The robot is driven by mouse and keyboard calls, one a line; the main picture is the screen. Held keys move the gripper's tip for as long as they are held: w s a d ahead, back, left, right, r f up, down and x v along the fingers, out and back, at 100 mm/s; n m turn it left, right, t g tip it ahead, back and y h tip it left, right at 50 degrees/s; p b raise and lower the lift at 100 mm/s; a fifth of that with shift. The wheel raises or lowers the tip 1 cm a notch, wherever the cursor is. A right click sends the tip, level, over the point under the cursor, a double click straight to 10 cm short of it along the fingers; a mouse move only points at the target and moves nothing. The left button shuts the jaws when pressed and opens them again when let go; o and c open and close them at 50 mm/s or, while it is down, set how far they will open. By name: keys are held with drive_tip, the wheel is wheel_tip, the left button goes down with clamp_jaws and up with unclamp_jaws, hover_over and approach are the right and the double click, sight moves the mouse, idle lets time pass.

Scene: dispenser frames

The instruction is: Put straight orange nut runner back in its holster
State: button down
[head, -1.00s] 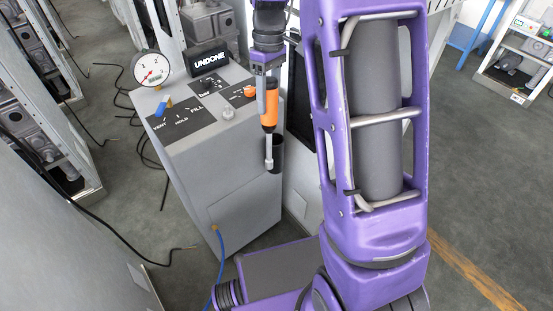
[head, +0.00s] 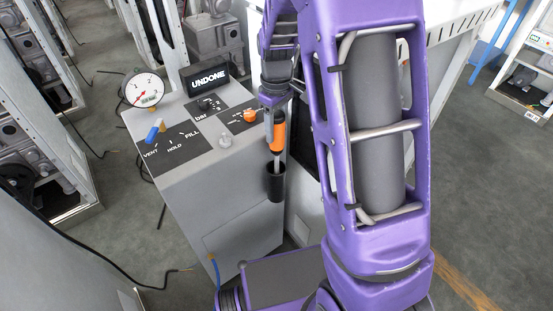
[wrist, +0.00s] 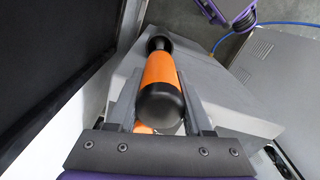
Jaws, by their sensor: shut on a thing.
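The straight orange nut runner (head: 278,133) hangs upright, its metal shaft pointing down, at the right side of the grey console. The shaft's lower end is hidden inside the dark cup-shaped holster (head: 276,187) on the console's side; the orange body is still above the rim. My gripper (head: 270,117) is shut on the nut runner's upper body. In the wrist view, the nut runner's orange body and black end (wrist: 160,82) lie between the two fingers of my gripper (wrist: 158,92).
The grey console (head: 235,165) carries a pressure gauge (head: 144,89), an UNDONE display (head: 205,77), a blue handle (head: 154,131) and an orange knob (head: 250,115). A white bench (head: 450,30) stands at the back right. Dark cables lie on the floor at left.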

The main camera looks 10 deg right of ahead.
sight(276, 154)
wheel_tip(276, 154, down, 10)
drive_tip(key=shift+r+b, duration=0.2)
drive_tip(key=shift+b, duration=0.4)
drive_tip(key=shift+c, duration=1.5)
unclamp_jaws()
wheel_tip(276, 154, up, 12)
drive_tip(key=shift+r+p, duration=0.1)
drive_tip(key=shift+p, duration=0.8)
